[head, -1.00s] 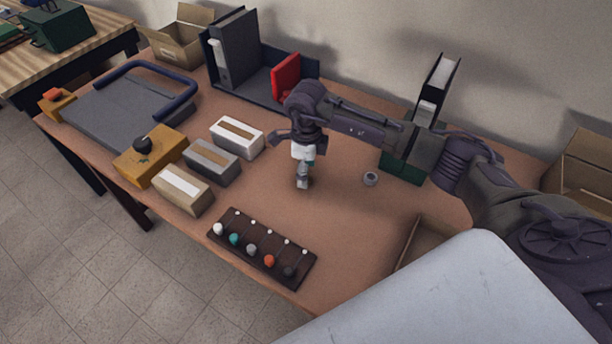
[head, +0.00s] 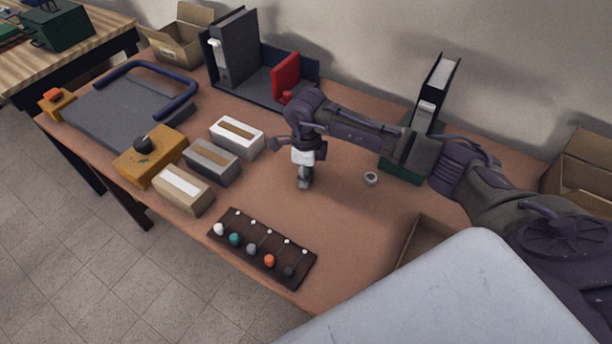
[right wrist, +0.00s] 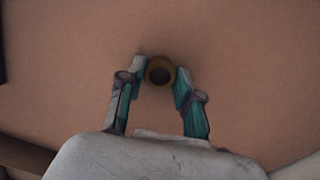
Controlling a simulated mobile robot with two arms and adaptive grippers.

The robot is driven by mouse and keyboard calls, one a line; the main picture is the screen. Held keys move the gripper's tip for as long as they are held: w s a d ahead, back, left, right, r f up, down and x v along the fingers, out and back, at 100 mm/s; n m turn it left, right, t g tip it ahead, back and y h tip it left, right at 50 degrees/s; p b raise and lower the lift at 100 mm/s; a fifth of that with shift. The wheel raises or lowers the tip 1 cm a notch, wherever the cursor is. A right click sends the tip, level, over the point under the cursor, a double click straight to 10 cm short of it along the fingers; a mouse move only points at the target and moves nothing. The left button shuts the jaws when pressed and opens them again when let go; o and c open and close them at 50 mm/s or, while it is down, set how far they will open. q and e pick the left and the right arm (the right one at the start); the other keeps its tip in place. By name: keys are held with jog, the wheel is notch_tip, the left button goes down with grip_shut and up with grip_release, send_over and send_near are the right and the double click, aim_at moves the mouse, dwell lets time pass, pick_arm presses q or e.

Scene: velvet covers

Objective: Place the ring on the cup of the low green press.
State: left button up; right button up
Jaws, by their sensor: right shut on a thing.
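My right gripper (head: 304,184) is low over the middle of the brown table, pointing down. In the right wrist view its fingers (right wrist: 161,72) are shut on a small brownish ring (right wrist: 150,78) with a dark centre. My left gripper is not in view.
A dark rack (head: 262,268) with several coloured knobs lies at the front edge. Several boxes (head: 212,162) stand left of the gripper. A dark organiser with binders (head: 238,48) is behind, and an open carton (head: 425,236) is front right. The tabletop around the gripper is bare.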

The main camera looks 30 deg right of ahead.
jog(key=shift+r, duration=0.45)
jog(key=r, duration=0.1)
jog(key=r+b, duration=0.1)
jog(key=s+r, duration=0.1)
jog(key=shift+d+r, duration=0.3)
jog(key=shift+r, duration=0.05)
jog(key=s+d+r+b, duration=0.1)
jog(key=s+d+r, duration=0.15)
jog(key=s, duration=0.25)
jog(key=s+d+r+b, duration=0.1)
jog(key=s+r, duration=0.3)
jog(key=s, duration=0.1)
jog(key=s+a+n, duration=0.2)
jog(key=a+n, duration=0.3)
jog(key=n, duration=0.8)
jog(key=s+a+n, duration=0.2)
jog(key=a+n, duration=0.4)
jog(key=n, duration=0.7)
jog(key=shift+n, duration=0.3)
